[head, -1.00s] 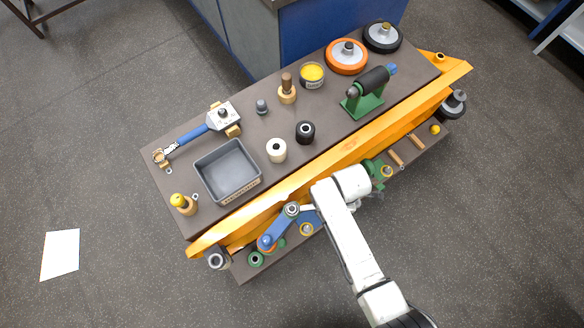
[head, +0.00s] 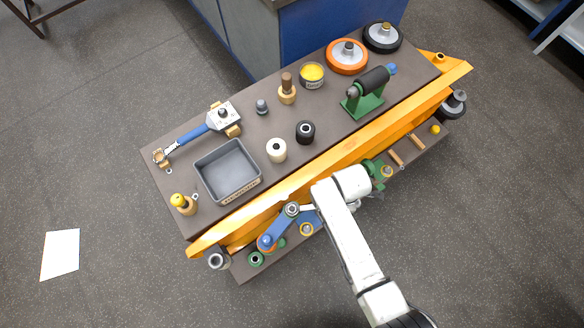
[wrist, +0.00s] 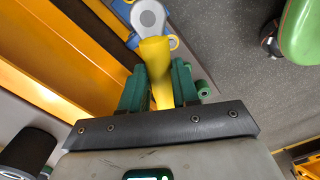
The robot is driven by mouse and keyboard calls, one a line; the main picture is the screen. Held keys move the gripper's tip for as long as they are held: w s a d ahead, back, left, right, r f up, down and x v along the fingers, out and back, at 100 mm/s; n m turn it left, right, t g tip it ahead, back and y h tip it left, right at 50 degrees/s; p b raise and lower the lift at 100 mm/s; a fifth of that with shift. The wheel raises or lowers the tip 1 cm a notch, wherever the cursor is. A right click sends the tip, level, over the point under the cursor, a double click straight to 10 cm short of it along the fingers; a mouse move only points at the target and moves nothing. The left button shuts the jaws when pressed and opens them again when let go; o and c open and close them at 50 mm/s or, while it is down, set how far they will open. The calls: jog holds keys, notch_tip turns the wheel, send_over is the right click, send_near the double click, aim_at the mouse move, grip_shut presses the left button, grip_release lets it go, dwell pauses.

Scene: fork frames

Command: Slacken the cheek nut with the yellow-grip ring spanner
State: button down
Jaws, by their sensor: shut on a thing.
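My gripper (wrist: 158,82) shows its green fingers in the wrist view, shut on the yellow grip of the ring spanner (wrist: 157,50). The grip points away from the gripper, towards a round grey metal end (wrist: 148,17) over a blue part. In the head view, the spanner's pale shank (head: 307,209) shows beside my white arm, reaching left to a grey round (head: 291,209) at the upper end of a blue lever (head: 278,228). I cannot tell how the spanner's ring sits on the cheek nut, which is not clearly visible. My arm hides the fingers in the head view.
A long orange beam (head: 345,158) runs along the bench's near edge, close to my arm. The dark bench top (head: 190,150) holds a grey tray (head: 228,192), a blue-handled tool (head: 192,135) and a green stand (head: 363,105). A lower shelf holds small parts. Floor is free in front.

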jog(key=shift+w+a+n+b, duration=0.15)
jog(key=shift+w+n+b, duration=0.05)
jog(key=shift+w+n, duration=0.45)
jog(key=shift+w+a+n+b, duration=0.15)
jog(key=shift+w+n, duration=0.3)
jog(key=shift+w, duration=0.25)
dwell(0.7)
jog(key=shift+w+a+n+b, duration=0.2)
jog(key=shift+w+n, duration=0.3)
jog(key=shift+w, duration=0.15)
jog(key=shift+w+a+n+b, duration=0.2)
jog(key=shift+w+n, duration=0.3)
jog(key=shift+w, duration=0.1)
dwell(0.7)
jog(key=shift+w+a+n+b, duration=0.35)
jog(key=shift+w+a+n, duration=0.15)
jog(key=shift+w+n, duration=0.25)
jog(key=shift+w+a+n+b, duration=0.35)
jog(key=shift+w+a+n, duration=0.15)
jog(key=shift+w+n, duration=0.25)
dwell(1.0)
jog(key=shift+s+d+m+p, duration=0.4)
jog(key=shift+s+m+p, duration=0.1)
jog(key=shift+s+p, duration=0.1)
dwell(0.5)
jog(key=c, duration=1.4)
grip_release()
grip_shut()
